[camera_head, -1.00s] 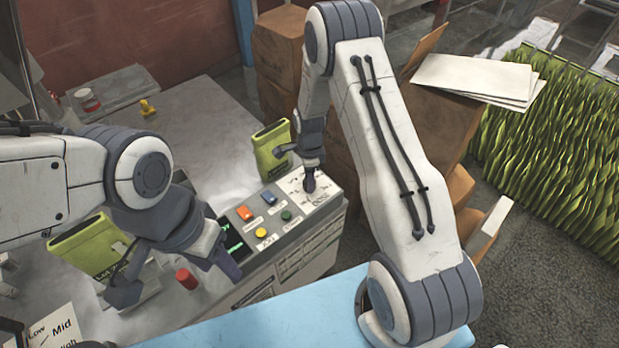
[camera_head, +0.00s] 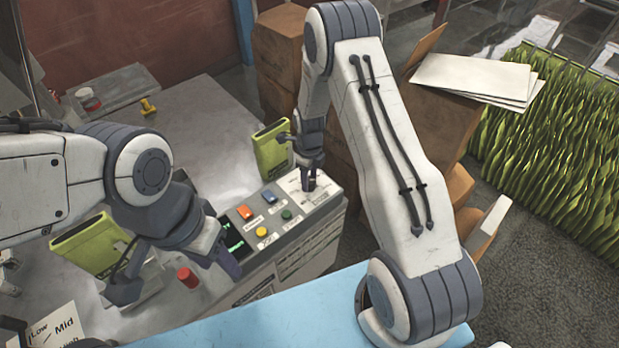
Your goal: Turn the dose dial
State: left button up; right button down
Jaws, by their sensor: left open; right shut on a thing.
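The dose dial (camera_head: 309,185) is a small dark knob on the white label plate at the right end of the powder filler's control panel (camera_head: 262,228). My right gripper (camera_head: 308,176) points down from above and is shut on the dial, covering most of it. The dial's pointer and exact setting are hidden. My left gripper (camera_head: 176,277) is open and empty at the front left of the machine, its two dark fingers spread wide apart.
The panel has orange, blue, yellow and green buttons and a green-lit display. A red cap (camera_head: 187,277) stands near my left gripper. Green pouches (camera_head: 271,150) (camera_head: 91,244) stand behind the panel and at left. A Low/Mid card (camera_head: 53,332) lies at lower left. Cardboard boxes (camera_head: 440,125) stand right.

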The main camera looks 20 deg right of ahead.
jog(key=shift+w+r, duration=0.1)
dwell(0.4)
jog(key=shift+c, duration=1.7)
grip_release()
notch_tip(320, 180, up, 10)
jog(key=shift+r, duration=0.2)
